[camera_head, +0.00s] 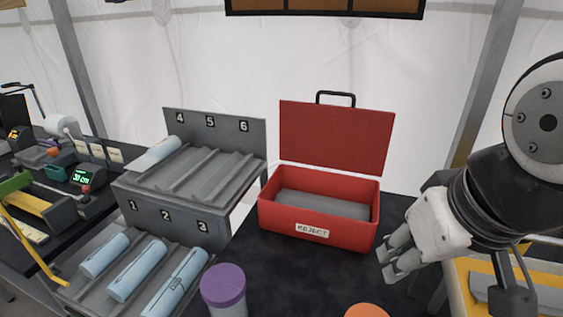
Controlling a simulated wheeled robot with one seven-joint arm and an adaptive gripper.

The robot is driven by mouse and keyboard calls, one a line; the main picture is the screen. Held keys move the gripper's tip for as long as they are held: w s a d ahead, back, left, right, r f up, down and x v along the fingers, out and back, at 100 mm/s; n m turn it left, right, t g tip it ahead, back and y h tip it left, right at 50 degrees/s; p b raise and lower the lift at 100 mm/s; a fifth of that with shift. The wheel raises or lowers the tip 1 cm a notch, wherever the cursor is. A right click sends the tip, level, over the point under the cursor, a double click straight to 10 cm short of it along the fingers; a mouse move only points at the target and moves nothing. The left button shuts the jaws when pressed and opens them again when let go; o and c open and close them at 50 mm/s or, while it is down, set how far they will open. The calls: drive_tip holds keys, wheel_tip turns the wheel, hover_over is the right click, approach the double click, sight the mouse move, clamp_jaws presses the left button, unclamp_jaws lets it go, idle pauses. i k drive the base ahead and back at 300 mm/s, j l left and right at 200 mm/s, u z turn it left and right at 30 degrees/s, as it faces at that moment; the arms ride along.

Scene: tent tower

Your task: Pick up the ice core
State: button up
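Several pale blue ice cores lie in a grey two-tier rack (228,185) at the left. The lower tier holds one core in slot 1 (104,256), one in slot 2 (138,271) and one with dark markings in slot 3 (176,284). Another core (157,153) lies in slot 4 on the upper tier; slots 5 and 6 are empty. My gripper (388,262) is at the right, in front of the red box's right corner and well away from the rack. Its fingers look apart, with nothing between them.
An open red box labelled REJECT (274,221) stands on the dark table (285,275), its lid upright. A purple-lidded container (224,287) and an orange top (366,311) are at the front. A bench with instruments (77,179) is at the far left.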

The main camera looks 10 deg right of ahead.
sight(171, 293)
drive_tip(key=j+z, duration=0.2)
drive_tip(key=j, duration=1.15)
drive_tip(key=k, duration=0.05)
